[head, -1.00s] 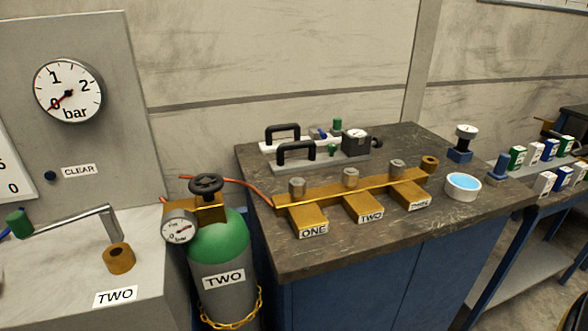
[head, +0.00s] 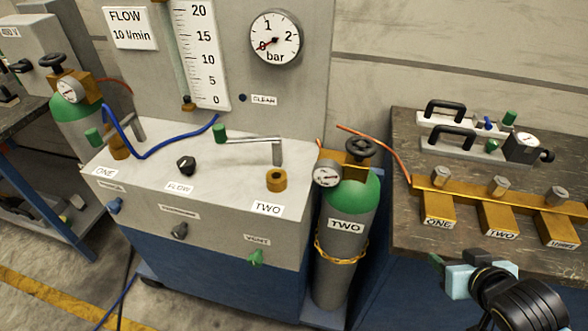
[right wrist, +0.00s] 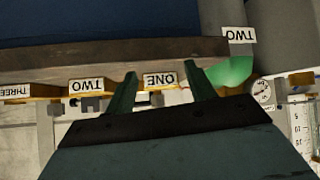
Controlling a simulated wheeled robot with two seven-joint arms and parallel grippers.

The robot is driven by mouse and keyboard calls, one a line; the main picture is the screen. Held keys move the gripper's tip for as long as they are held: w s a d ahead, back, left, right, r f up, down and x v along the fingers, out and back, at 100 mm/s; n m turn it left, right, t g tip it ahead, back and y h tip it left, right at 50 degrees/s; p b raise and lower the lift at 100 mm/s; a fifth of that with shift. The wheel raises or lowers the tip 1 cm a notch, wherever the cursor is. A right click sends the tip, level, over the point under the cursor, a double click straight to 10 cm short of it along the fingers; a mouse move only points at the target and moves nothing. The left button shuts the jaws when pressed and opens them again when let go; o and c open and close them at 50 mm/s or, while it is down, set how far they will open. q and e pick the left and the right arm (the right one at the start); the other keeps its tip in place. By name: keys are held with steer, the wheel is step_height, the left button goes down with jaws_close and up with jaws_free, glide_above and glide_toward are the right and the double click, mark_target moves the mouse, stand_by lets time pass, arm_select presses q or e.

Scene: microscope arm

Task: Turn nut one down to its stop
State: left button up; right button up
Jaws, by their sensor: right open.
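Nut one (head: 445,174) is a silver hex piece standing on the brass bar (head: 520,200), behind the block labelled ONE (head: 438,222). Similar silver pieces stand behind the blocks TWO (head: 502,235) and THREE (head: 562,243). My right gripper (head: 442,264) is open and empty near the bench's front edge, in front of and below block ONE. In the right wrist view, which is upside down, its two fingers (right wrist: 160,85) point toward the bench, with the ONE label (right wrist: 161,80) between them. Nut one is not clear there. My left gripper is out of view.
A green-topped cylinder labelled TWO (head: 345,215) stands left of the bench (head: 405,150). A grey console (head: 215,185) with levers and a blue hose stands further left. Black-handled devices (head: 470,135) sit behind the brass bar.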

steer(key=shift+t, duration=0.7)
steer(key=w+d+r, duration=0.2)
steer(key=w+r, duration=0.1)
steer(key=shift+w, duration=0.2)
steer(key=t+y, duration=0.1)
steer(key=t, duration=0.1)
glide_toward(446, 178)
steer(key=s, duration=0.2)
steer(key=x, duration=0.4)
steer(key=b+x, duration=0.1)
steer(key=x, duration=0.3)
steer(key=b+x, duration=0.1)
steer(key=x, duration=0.4)
steer(key=shift+w+r, duration=0.25)
steer(key=shift+r, duration=0.1)
steer(key=shift+w, duration=0.15)
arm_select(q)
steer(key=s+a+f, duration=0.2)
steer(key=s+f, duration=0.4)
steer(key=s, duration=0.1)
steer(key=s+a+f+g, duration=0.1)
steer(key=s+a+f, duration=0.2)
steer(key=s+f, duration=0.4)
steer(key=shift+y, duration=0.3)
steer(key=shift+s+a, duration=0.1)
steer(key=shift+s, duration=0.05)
